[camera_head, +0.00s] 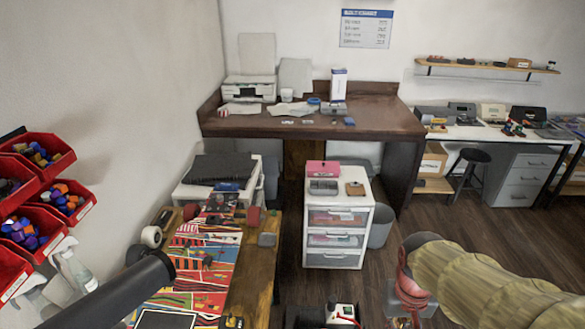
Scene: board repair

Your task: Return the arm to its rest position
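My gripper is not clearly in view, and no fingertips can be made out. A dark cylinder (110,293) reaches in from the lower left; I cannot tell whether it is part of my arm. A wooden workbench (258,268) at the lower left carries colourful skateboard decks (205,268). Small wheels and parts lie around them.
Red bins (40,225) with coloured parts hang on the left wall. A white drawer unit (335,220) stands mid-floor beside a grey bin (381,225). A brown desk (310,122) stands behind. A beige ribbed object (480,285) fills the lower right. Wooden floor (455,225) is clear at right.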

